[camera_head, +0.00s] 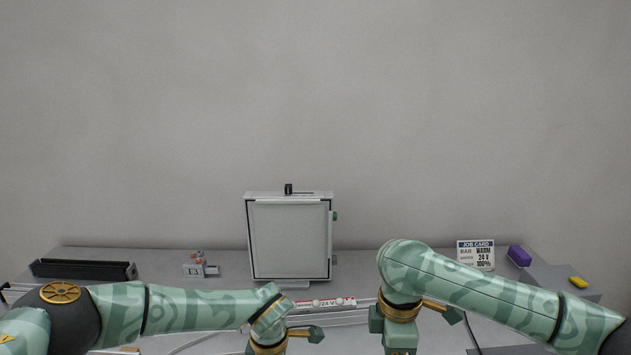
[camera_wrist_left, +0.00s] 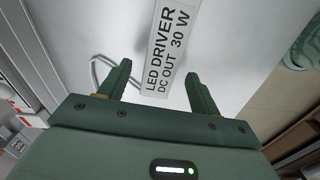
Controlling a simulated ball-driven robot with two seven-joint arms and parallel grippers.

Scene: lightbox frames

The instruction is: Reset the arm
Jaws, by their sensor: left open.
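My left arm (camera_head: 190,308) comes in low from the left in the head view, with its wrist bent down at the bottom edge. My left gripper (camera_wrist_left: 158,70) is open in the left wrist view, its two green fingers spread apart with nothing held. Past the fingers is a pale surface with a white label (camera_wrist_left: 166,55) reading LED DRIVER DC OUT 30 W. I cannot tell how far the fingertips are from it. My right arm (camera_head: 480,285) comes in from the right, and its wrist points down. Its fingertips are cut off by the bottom edge.
A light panel box (camera_head: 289,240) stands mid-bench. A red-and-white 24 V strip (camera_head: 340,302) lies before it. A black tray (camera_head: 82,270) and a small grey-orange device (camera_head: 199,266) are left. A job card (camera_head: 476,255), purple block (camera_head: 519,256) and yellow piece (camera_head: 578,282) are right.

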